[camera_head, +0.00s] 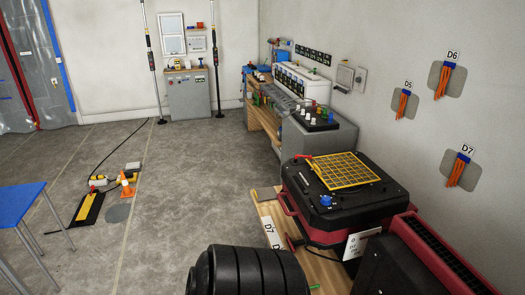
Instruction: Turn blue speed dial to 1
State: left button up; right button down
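A small blue dial (326,200) sits on the black top of a red and black machine (302,213), near the front corner of its yellow grille (345,171). The dial is too small to read its setting or any marks around it. A red part lies at the far left corner of the machine's top. Neither of my grippers shows in the head view, and I see nothing touching the dial.
The machine stands on a wooden surface (262,210) against the right wall. A black ribbed cylinder (235,268) fills the bottom centre. Another red and black unit (425,255) is at bottom right. A blue table (18,205) is at left. The middle floor is clear.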

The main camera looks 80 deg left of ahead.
aim_at(326, 200)
jog(key=u, duration=2.35)
